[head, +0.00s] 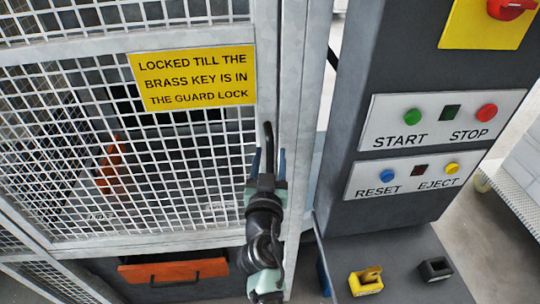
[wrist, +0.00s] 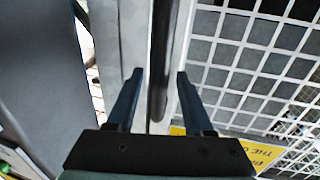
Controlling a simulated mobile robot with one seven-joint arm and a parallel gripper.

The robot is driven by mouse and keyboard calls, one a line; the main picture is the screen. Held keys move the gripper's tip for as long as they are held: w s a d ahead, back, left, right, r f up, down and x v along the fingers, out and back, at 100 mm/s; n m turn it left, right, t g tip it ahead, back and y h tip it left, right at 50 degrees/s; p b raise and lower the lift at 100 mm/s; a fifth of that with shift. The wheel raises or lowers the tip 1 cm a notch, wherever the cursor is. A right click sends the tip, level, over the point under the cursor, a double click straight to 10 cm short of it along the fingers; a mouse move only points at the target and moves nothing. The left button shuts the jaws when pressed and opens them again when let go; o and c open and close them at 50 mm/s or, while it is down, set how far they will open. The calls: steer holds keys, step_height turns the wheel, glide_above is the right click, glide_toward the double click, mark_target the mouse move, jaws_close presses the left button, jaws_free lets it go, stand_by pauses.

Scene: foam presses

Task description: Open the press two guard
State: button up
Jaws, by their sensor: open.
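The press guard (head: 180,185) is a white mesh panel in a grey metal frame at the left of the head view. It looks shut against the upright post beside it. Its dark vertical handle bar (head: 268,140) is on the frame's right edge and also shows in the wrist view (wrist: 161,50). My gripper (head: 268,164) is at the bar's lower part. In the wrist view my gripper (wrist: 158,78) is open, with one blue finger on each side of the bar. Whether either finger touches the bar is unclear.
A yellow sign (head: 193,78) on the guard mentions a brass key and guard lock. Right of the post stands a dark control column (head: 385,75) with buttons. A yellow block (head: 366,281) and a black block (head: 436,269) are at its foot. An orange drawer front (head: 172,271) is below the guard.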

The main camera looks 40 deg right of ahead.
jaws_close()
stand_by(1.4)
